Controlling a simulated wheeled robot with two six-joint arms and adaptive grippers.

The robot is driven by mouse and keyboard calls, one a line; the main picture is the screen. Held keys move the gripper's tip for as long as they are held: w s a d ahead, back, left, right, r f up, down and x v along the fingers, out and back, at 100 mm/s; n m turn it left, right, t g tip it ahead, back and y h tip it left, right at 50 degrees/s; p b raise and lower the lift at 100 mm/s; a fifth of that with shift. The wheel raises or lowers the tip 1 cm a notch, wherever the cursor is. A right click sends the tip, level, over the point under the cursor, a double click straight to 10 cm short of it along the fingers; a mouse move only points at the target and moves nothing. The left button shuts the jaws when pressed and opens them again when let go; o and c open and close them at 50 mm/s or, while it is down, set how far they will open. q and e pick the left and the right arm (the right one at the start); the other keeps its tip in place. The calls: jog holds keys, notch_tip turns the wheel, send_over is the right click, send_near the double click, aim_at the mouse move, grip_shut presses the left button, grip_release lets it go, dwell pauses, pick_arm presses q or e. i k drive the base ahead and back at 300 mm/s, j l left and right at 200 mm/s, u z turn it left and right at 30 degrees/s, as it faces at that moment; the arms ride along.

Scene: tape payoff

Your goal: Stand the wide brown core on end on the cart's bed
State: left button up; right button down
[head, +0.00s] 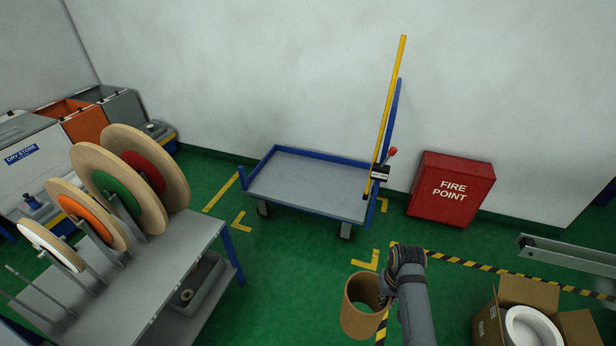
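The wide brown core (358,322) is an open tube at the bottom centre of the head view, roughly upright with its open end up. My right gripper (386,297) is at the core's right rim and appears shut on its wall; my own wrist partly hides the fingers. The cart (305,187) stands by the wall beyond them, with an empty grey bed, blue edges and a tall blue and yellow handle at its right end. The core is in front of the cart and apart from it. My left gripper is not in view.
A grey bench (172,268) with several large reels stands at left. A red fire point box (450,188) is right of the cart. An open carton (489,327) with white rolls and a grey rail (570,252) are at right. Green floor is clear before the cart.

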aim_at(345, 198)
jog(key=i+j, duration=0.1)
jog(key=i, duration=0.85)
jog(key=i+j, duration=0.15)
jog(key=i, duration=0.85)
jog(key=i+j, duration=0.1)
jog(key=i, duration=0.85)
